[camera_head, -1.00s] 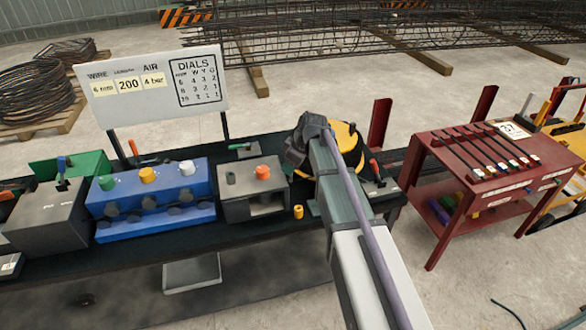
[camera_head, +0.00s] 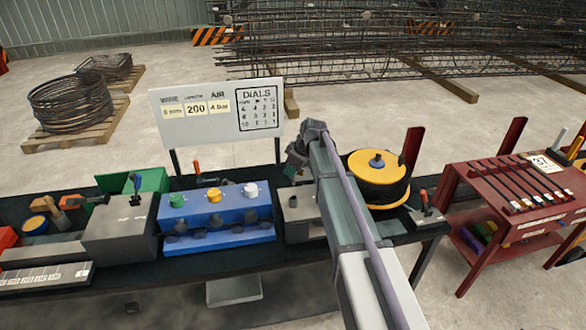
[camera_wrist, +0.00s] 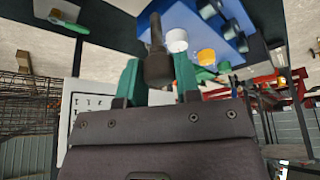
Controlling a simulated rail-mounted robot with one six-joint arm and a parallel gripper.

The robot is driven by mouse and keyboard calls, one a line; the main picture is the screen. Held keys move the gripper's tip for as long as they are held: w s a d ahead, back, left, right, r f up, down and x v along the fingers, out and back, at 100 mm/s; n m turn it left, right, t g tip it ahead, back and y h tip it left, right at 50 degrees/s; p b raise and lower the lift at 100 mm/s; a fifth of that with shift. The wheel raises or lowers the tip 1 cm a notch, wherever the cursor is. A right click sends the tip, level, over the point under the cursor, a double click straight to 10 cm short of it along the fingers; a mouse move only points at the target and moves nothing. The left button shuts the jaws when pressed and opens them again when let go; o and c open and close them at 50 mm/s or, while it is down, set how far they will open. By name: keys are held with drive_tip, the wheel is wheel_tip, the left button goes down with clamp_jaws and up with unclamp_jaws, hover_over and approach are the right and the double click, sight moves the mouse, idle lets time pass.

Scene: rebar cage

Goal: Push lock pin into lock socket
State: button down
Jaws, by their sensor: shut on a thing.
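My gripper (camera_wrist: 157,62) shows in the wrist view with two green fingers closed on a dark pin-like piece (camera_wrist: 158,68). The piece has a wide round body and a thinner stem. I take it for the lock pin. In the head view my gripper (camera_head: 299,155) hangs above the bench behind the grey box (camera_head: 298,208), and the held piece cannot be made out there. I cannot clearly tell which feature is the lock socket. Part of the grey box is hidden by my arm.
The blue block (camera_head: 215,215) with green, yellow and white knobs stands left of the grey box. A yellow-topped wire spool (camera_head: 377,165) stands close to the right of my arm. The sign board (camera_head: 215,112) rises behind. A red rack (camera_head: 505,190) is farther right.

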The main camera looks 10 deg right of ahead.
sight(293, 184)
drive_tip(key=shift+f+b, duration=2.25)
drive_tip(key=shift+f, duration=0.35)
drive_tip(key=shift+f+b, duration=2.3)
drive_tip(key=shift+b, duration=0.05)
drive_tip(key=c, duration=0.7)
unclamp_jaws()
drive_tip(key=shift+c, duration=0.2)
drive_tip(key=p+v, duration=1)
drive_tip(key=shift+r, duration=0.4)
drive_tip(key=shift+s+d, duration=0.1)
